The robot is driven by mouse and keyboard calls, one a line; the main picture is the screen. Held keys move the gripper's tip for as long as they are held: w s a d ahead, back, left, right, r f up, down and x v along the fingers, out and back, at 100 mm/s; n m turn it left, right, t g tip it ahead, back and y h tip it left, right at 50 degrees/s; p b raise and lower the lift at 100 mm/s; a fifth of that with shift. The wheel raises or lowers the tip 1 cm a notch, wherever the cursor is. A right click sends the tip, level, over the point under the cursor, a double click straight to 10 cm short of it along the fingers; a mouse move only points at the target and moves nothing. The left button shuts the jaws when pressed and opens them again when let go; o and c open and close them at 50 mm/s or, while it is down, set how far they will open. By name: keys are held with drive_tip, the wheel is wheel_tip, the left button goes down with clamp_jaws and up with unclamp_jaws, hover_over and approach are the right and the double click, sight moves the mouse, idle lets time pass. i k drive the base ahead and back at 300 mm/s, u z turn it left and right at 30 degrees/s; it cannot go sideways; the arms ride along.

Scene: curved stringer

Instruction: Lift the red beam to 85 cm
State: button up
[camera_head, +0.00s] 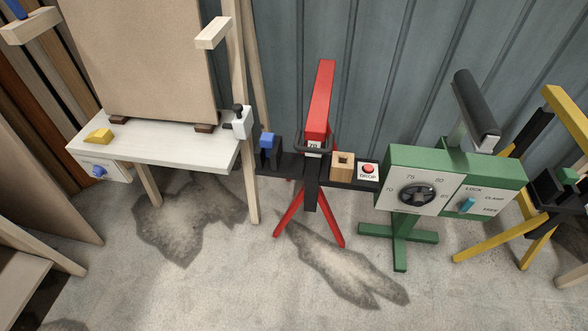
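The red beam (320,100) rises from a stand with red splayed legs (292,218), in the middle of the camera_head view. A small plate marked with a number, seemingly 70, sits at its lower end. A black bar (278,164) runs across this stand. A green box (480,160) on a green foot stands to the right. Its black dial (417,194) has marks 70, 75 and 80 around it, with a partly hidden mark at right. My gripper is not in view.
A red button (368,170) marked DROP and a wooden block (342,166) sit on the bar. A white table (160,142) with a yellow wedge (99,136) stands left. A yellow-legged stand (492,240) stands right. The front concrete floor is mostly clear.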

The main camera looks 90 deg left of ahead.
sight(318, 115)
drive_tip(key=u, duration=3.6)
